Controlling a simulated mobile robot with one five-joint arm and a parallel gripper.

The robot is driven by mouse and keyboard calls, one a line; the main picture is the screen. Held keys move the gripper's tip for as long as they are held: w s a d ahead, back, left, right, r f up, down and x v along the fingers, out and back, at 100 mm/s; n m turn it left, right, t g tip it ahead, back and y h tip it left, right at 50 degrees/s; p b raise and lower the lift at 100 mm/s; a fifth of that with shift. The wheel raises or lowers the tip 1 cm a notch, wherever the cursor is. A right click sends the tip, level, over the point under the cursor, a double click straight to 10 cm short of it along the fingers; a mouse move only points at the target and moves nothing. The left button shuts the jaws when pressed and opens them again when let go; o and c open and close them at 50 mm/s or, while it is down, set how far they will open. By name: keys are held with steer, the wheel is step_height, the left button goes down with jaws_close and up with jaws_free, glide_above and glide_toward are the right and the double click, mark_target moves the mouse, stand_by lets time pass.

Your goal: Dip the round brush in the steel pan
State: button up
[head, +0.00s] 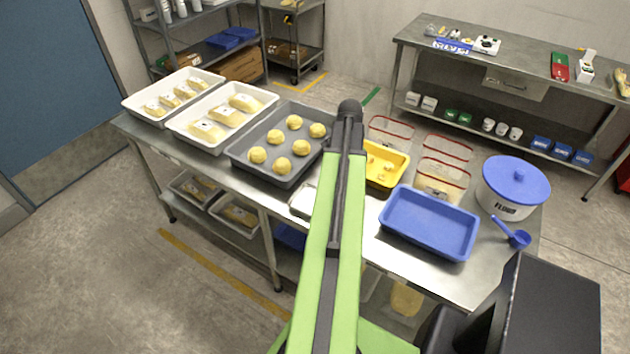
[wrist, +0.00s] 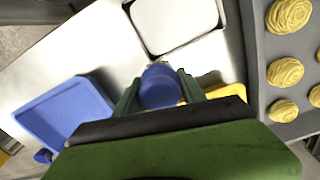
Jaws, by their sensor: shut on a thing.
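The steel pan (wrist: 177,22) is a small rectangular pan with rounded corners, a metal rim and a pale inside. It lies on the steel table, ahead of my gripper in the wrist view. In the head view the pan (head: 303,201) shows only in part, left of my green arm. My gripper (wrist: 160,88) is shut on a round blue thing, which I take as the round brush (wrist: 160,86), seen end-on. Its bristles are mostly hidden; its height above the table is unclear. The brush appears short of the pan's near rim, not over it. My arm hides the gripper in the head view.
A grey tray (head: 240,154) of dough rounds is left of my arm. A yellow tray (head: 401,172) and blue tray (head: 388,220) are right of it. A blue-lidded flour tub (head: 512,200) and a blue scoop (head: 518,239) stand farther right.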

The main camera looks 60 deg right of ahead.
steer(key=w+a+f, duration=0.1)
steer(key=w+a, duration=0.6)
steer(key=f+b, duration=0.6)
steer(key=b, duration=0.1)
steer(key=shift+s+f, duration=0.15)
steer(key=shift+s, duration=0.15)
steer(key=shift+f+b, duration=0.5)
stand_by(1.4)
step_height(320, 180, up, 7)
steer(key=p, duration=0.7)
